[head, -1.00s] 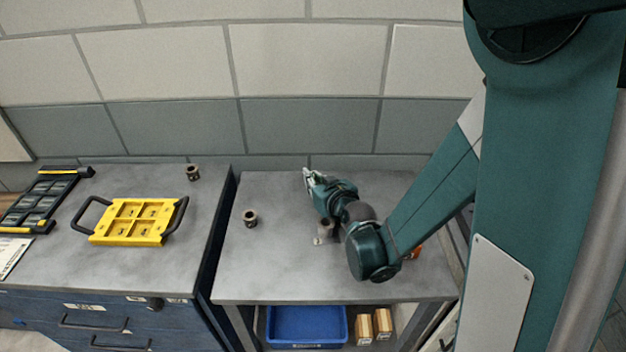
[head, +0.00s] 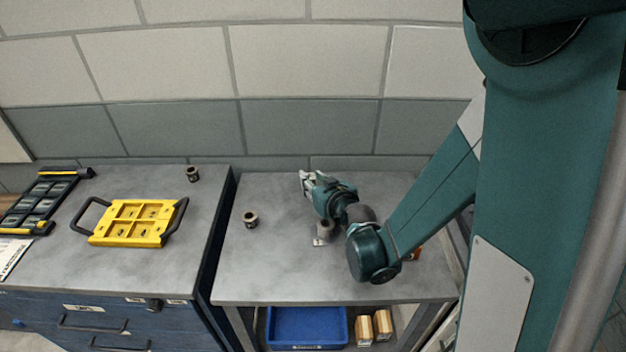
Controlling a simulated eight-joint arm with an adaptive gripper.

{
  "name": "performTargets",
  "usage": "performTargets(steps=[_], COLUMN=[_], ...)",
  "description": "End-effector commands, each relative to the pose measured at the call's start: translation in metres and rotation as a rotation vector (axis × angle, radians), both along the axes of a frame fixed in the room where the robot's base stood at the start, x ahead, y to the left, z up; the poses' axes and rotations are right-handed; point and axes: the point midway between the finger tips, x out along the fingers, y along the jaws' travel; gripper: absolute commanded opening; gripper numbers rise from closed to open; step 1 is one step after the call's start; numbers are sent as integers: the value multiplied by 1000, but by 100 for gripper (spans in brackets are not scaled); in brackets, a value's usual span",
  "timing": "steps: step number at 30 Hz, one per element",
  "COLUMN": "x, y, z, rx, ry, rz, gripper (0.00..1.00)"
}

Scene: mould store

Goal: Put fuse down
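My gripper (head: 306,182) is over the back of the right-hand grey worktop (head: 262,275), with its light grey fingers pointing to the back left. The fingers are small and seen from behind, so I cannot tell whether they are open or shut. No fuse can be made out for certain, in the fingers or on the worktop. A small pale metallic piece (head: 319,242) shows on the worktop beside my wrist, partly hidden by my arm.
A dark cylindrical part (head: 250,219) stands left on the right worktop; a similar one (head: 192,174) stands on the left bench. A yellow handled tray (head: 128,237) and a black rack (head: 38,205) lie there too. A blue bin (head: 306,326) and small boxes (head: 382,324) sit below.

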Motion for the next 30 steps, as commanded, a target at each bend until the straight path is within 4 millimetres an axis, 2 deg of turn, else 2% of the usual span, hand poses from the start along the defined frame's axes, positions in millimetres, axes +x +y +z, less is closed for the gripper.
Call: performTargets(steps=[7, 24, 30], x=[-13, -83, -98], y=[-6, -35, -40], z=[8, 36, 41], rx=[1, 0, 1], ry=[0, 0, 0], rz=[-1, -1, 0], gripper=[26, 26, 26])
